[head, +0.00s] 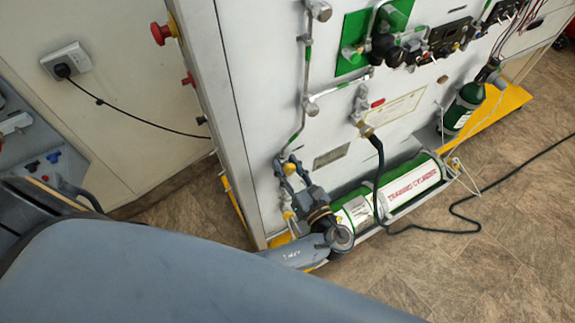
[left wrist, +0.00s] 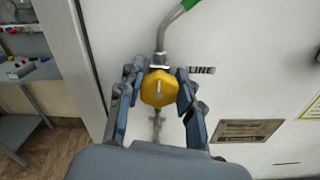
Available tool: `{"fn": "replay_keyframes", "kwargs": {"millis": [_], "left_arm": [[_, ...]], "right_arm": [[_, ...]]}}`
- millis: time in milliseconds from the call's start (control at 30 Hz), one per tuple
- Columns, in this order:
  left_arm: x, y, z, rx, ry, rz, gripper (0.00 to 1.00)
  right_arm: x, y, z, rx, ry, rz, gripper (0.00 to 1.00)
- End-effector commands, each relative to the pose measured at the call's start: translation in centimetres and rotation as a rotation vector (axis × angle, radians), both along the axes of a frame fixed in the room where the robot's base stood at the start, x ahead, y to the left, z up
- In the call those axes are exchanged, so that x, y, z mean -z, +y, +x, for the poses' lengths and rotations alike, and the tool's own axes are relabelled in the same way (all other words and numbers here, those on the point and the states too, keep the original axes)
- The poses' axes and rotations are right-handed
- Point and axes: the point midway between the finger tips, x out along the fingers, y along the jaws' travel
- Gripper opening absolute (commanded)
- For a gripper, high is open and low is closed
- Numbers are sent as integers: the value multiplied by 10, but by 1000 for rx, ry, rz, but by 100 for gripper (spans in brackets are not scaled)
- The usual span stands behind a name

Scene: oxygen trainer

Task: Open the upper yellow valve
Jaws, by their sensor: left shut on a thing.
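The upper yellow valve (left wrist: 158,88) is a rounded yellow knob on a grey pipe, in the middle of the left wrist view. My left gripper (left wrist: 157,80) has one finger on each side of the knob and is shut on it. In the head view the left gripper (head: 289,165) is at the lower left of the white panel, and its fingers largely hide the knob. A second yellow part (head: 289,215) shows lower, beside my wrist. My right gripper is not in view.
A green and white cylinder (head: 411,180) lies along the panel's foot, right of my wrist. A black hose (head: 379,165) hangs from a brass fitting and runs across the floor. A grey bench (left wrist: 33,100) stands at the left. Open floor lies at the lower right.

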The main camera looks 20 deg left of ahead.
Motion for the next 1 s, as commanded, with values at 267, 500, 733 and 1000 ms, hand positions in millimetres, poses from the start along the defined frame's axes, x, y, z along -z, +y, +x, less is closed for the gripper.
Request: {"fn": "replay_keyframes", "kwargs": {"millis": [267, 500, 733, 1000], "left_arm": [[1, 1, 0, -1, -119, -94, 4], [0, 2, 0, -2, -285, -220, 4], [-1, 2, 0, 0, -298, -230, 4], [-1, 2, 0, 0, -296, -229, 59]], "right_arm": [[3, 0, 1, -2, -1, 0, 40], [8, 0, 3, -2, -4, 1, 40], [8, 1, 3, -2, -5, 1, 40], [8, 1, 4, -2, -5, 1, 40]]}}
